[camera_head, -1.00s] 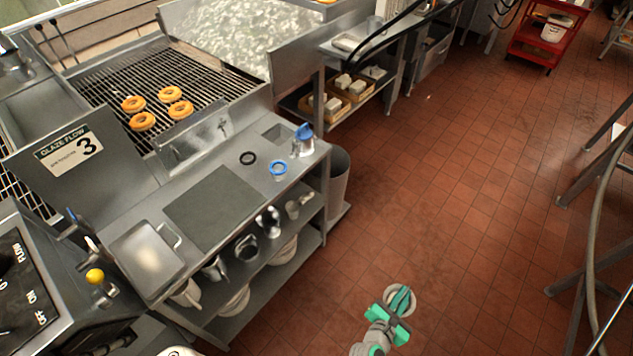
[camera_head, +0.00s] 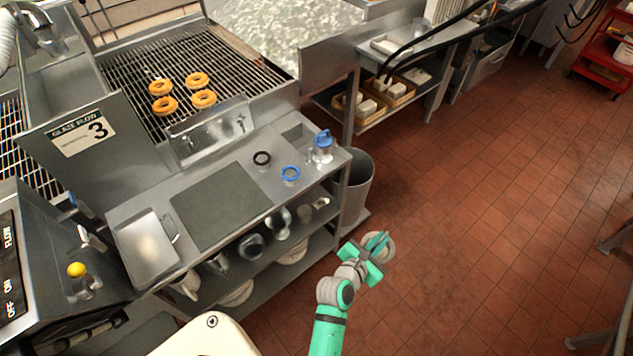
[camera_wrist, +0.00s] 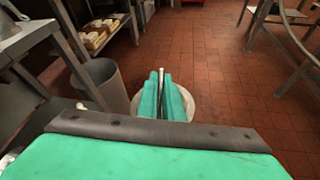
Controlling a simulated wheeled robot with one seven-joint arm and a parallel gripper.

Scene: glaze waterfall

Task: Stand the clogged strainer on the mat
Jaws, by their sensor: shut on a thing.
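My gripper (camera_head: 366,258) is shut on a round pale grey strainer (camera_head: 388,247), out over the floor to the right of the steel bench. In the wrist view the strainer (camera_wrist: 195,105) shows as a pale disc behind and around the green fingers (camera_wrist: 163,95), which hide its middle. Whether it is clogged cannot be told. The dark grey mat (camera_head: 220,203) lies flat and bare on the bench top, to the left of and apart from my gripper.
On the bench stand a metal tray (camera_head: 143,245), a black ring (camera_head: 262,158), a blue ring (camera_head: 290,174) and a blue-lidded jug (camera_head: 322,147). A grey bin (camera_head: 358,180) stands at the bench's right end. Donuts (camera_head: 163,104) lie on the rack behind.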

